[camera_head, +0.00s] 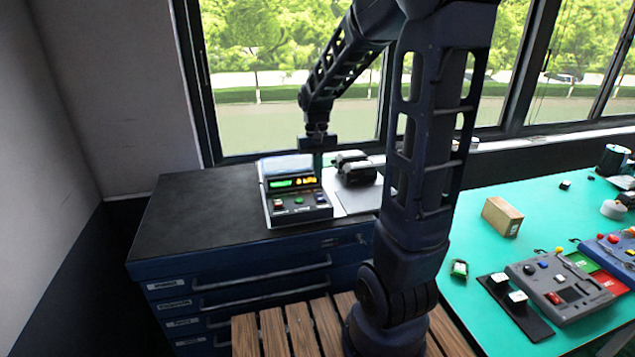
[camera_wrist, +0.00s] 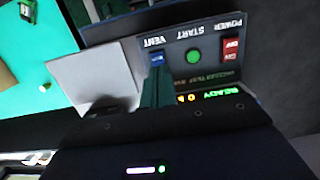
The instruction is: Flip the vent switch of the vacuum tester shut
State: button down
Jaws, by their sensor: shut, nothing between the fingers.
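The vacuum tester (camera_head: 292,213) stands on the dark cabinet top, with its lit display and front panel facing my body. Its blue vent switch (camera_head: 320,197) is at the right of the panel. In the wrist view the panel is upside down; the vent switch (camera_wrist: 157,58) shows under the VENT label, partly covered by my fingers. My gripper (camera_head: 318,168) is shut and empty, pointing down by the tester's right side. In the wrist view its fingertips (camera_wrist: 156,74) overlap the near edge of the switch; whether they touch it I cannot tell. The switch's exact position is unclear.
The green start button (camera_wrist: 193,56) and red power switch (camera_wrist: 231,50) sit beside the vent switch. The display (camera_wrist: 220,93) reads READY. A dark device (camera_head: 353,165) stands right of the tester, near a pale sheet (camera_head: 358,200). The cabinet top (camera_head: 200,205) left of it is clear.

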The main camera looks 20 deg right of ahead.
notch_tip(320, 180, up, 7)
jog(key=shift+s+f, duration=0.2)
jog(key=shift+s, duration=0.25)
jog(key=s+d+r+t, duration=0.1)
jog(key=s+d+t, duration=0.1)
jog(key=s, duration=0.5)
jog(key=s+d+r+t, duration=0.2)
jog(key=s+d+t, duration=0.1)
jog(key=s, duration=0.5)
jog(key=shift+s+d+r+t, duration=0.15)
jog(key=shift+d+t, duration=0.2)
jog(key=shift+t, duration=0.25)
